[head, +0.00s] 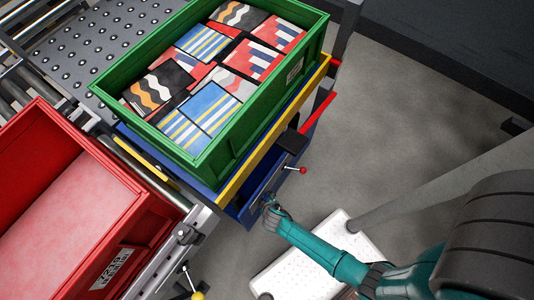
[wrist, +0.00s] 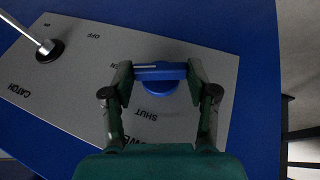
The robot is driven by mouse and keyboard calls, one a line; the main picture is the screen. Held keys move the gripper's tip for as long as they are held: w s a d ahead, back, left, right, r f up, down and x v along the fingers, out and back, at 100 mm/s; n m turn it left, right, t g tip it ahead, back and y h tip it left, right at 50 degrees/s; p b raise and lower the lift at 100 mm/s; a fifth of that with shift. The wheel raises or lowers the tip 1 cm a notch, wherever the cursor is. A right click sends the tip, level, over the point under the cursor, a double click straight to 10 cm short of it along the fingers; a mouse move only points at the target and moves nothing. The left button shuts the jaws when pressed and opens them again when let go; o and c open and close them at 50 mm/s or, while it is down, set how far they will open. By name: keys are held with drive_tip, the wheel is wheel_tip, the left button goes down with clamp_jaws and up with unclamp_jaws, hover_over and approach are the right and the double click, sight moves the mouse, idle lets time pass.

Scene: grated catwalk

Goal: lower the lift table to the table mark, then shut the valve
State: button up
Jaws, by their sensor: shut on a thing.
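My gripper (wrist: 160,75) is shut on a blue valve knob (wrist: 153,84) on a grey panel (wrist: 70,100), with one finger on each side. The knob's white line lies roughly level across the picture. The word SHUT is printed just below the knob; other lettering is partly hidden by my fingers. In the head view my gripper (head: 270,208) is at the blue side of the lift table (head: 233,202), below its yellow edge. A green crate (head: 215,168) of patterned boxes stands on the table. I cannot make out the table mark.
A lever (wrist: 38,42) stands on the panel's left, between OFF and CATCH; a red-knobbed lever (head: 302,170) shows in the head view. A red crate (head: 150,205) sits on rollers at left. A white step (head: 318,262) stands below my arm. Grey floor is open at right.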

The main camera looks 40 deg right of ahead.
drive_tip(key=h, duration=0.1)
drive_tip(key=t+h, duration=0.1)
drive_tip(key=h, duration=0.1)
drive_tip(key=a+n+t+h, duration=0.1)
drive_tip(key=shift+f+h, duration=0.25)
drive_tip(key=shift+h, duration=0.05)
drive_tip(key=shift+s+f+n+t+h, duration=0.15)
drive_tip(key=shift+n+t+h, duration=0.2)
drive_tip(key=shift+h, duration=0.55)
drive_tip(key=shift+f+n+t+h, duration=0.2)
drive_tip(key=shift+t+h, duration=0.25)
drive_tip(key=shift+h, duration=0.35)
drive_tip(key=o, duration=1.2)
drive_tip(key=shift+c, duration=0.2)
drive_tip(key=shift+r, duration=0.1)
drive_tip(key=v, duration=0.7)
drive_tip(key=shift+s+a, duration=0.15)
drive_tip(key=shift+s, duration=0.05)
